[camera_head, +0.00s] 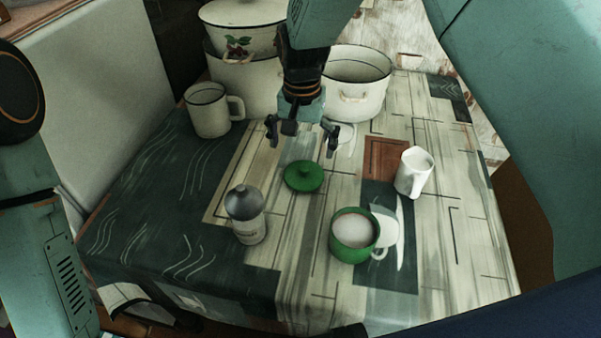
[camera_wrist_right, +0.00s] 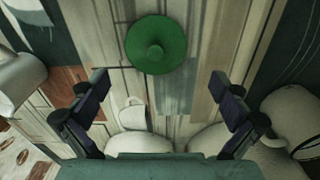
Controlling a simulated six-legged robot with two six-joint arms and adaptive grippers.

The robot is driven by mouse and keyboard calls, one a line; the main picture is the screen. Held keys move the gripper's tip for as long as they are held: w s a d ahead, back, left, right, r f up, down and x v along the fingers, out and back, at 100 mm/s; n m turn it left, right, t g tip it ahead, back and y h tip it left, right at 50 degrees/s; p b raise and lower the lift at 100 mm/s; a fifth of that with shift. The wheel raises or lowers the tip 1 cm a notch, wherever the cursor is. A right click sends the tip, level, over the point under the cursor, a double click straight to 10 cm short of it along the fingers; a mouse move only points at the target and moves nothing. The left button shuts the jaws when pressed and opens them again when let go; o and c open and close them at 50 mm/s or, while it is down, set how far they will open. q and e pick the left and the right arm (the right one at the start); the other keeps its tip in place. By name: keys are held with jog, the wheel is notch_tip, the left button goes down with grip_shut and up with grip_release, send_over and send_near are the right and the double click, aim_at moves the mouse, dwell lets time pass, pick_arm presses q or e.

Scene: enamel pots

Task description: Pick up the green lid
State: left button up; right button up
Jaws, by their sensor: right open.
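The green lid (camera_head: 304,176) lies flat on the table near its middle, knob up. In the right wrist view the lid (camera_wrist_right: 156,46) shows at the top centre, beyond the fingertips. My right gripper (camera_head: 302,142) is open and empty above the table, on the far side of the lid. Its two fingers are spread wide in the right wrist view (camera_wrist_right: 157,92), with the lid apart from both. The left arm shows at the left edge of the head view, but its gripper is not visible.
A green mug (camera_head: 352,235) and a grey-topped bottle (camera_head: 246,214) stand nearer than the lid. A cream mug (camera_head: 208,110), white pot (camera_head: 356,85) and stacked pots (camera_head: 243,84) stand at the back. Table around the lid is clear.

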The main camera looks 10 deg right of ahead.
aim_at(303, 168)
jog(key=shift+s+f, duration=0.25)
jog(key=shift+f, duration=0.45)
jog(key=f, duration=0.1)
jog(key=f+b, duration=0.1)
jog(key=f, duration=0.2)
jog(key=shift+s+d, duration=0.1)
jog(key=shift+d, duration=0.2)
jog(key=shift+a+f, duration=0.15)
jog(key=shift+f, duration=0.1)
jog(key=shift+r, duration=0.1)
